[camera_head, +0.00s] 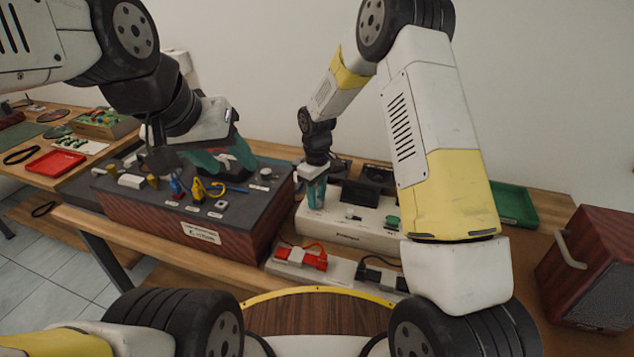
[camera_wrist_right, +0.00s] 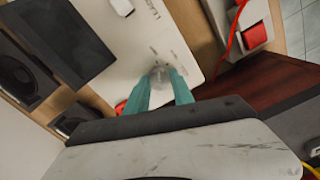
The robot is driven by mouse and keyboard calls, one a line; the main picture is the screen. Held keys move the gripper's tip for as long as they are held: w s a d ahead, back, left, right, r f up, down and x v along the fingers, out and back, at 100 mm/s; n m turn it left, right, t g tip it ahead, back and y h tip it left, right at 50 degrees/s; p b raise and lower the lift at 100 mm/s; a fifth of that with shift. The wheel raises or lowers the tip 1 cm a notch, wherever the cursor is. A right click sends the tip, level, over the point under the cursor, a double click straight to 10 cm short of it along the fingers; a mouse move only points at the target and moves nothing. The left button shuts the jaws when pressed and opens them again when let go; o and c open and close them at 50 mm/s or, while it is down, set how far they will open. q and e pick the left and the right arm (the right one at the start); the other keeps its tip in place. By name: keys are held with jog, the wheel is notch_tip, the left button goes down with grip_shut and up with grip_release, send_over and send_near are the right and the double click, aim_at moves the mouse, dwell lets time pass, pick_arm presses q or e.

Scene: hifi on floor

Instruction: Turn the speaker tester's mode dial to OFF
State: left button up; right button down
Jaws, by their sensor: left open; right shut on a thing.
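The speaker tester (camera_head: 358,236) is a white box on the bench, with a dark screen on top; its white face also shows in the right wrist view (camera_wrist_right: 133,45). My right gripper (camera_head: 316,196) reaches down to its left end. In the right wrist view, the teal fingers (camera_wrist_right: 161,84) are shut on a small grey dial, the mode dial (camera_wrist_right: 160,71). The fingers partly cover it, and the markings around it are too small to read. My left gripper (camera_head: 224,162) is open above the dark-topped box, away from the tester.
The dark-topped wooden box (camera_head: 180,222) left of the tester carries several knobs and plugs. A strip with red plugs (camera_head: 312,258) and cables lies in front. A green tray (camera_head: 515,205) and a wooden speaker (camera_head: 592,268) stand to the right. A red tray (camera_head: 55,162) lies far left.

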jog(key=shift+n, duration=0.7)
jog(key=c, duration=1.1)
grip_release()
jog(key=shift+r, duration=3.95)
